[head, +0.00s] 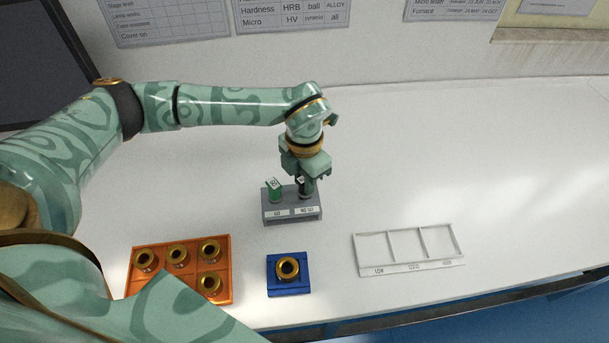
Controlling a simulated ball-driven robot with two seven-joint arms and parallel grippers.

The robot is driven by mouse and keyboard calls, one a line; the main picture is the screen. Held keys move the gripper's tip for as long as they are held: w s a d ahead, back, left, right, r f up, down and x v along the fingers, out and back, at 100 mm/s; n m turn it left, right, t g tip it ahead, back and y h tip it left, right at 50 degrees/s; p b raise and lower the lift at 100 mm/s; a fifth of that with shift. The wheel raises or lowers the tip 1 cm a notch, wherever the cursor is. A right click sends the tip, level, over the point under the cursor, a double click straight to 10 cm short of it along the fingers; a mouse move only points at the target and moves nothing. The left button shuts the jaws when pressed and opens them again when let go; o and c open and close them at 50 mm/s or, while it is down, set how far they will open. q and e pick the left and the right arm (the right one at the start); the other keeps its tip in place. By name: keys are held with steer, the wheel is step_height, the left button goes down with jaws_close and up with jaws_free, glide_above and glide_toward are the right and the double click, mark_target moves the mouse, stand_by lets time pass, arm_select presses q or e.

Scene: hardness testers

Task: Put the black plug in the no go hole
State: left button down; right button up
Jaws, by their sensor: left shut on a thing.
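A grey block (284,216) with two labels on its front, GO on the left and NO GO on the right, stands on the white table. A green plug (274,190) stands at the GO side. My left gripper (304,180) points down over the NO GO side, shut on the black plug (305,192). The fingers hide much of the black plug. Its lower end is at the top of the block by the NO GO side, but I cannot tell how deep it sits in the hole. My right gripper is not in view.
An orange tray (190,281) holds several brass rings at the front left. A blue holder (289,290) with one brass ring (287,268) stands in front of the block. An empty white three-part tray (419,267) lies at the right. The table is clear at the back right.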

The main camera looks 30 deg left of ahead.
arm_select(q)
steer(key=shift+f, duration=0.3)
steer(key=c, duration=1.1)
jaws_free()
steer(key=shift+c, duration=0.2)
step_height(320, 180, up, 16)
steer(key=p, duration=0.4)
steer(key=shift+r, duration=0.2)
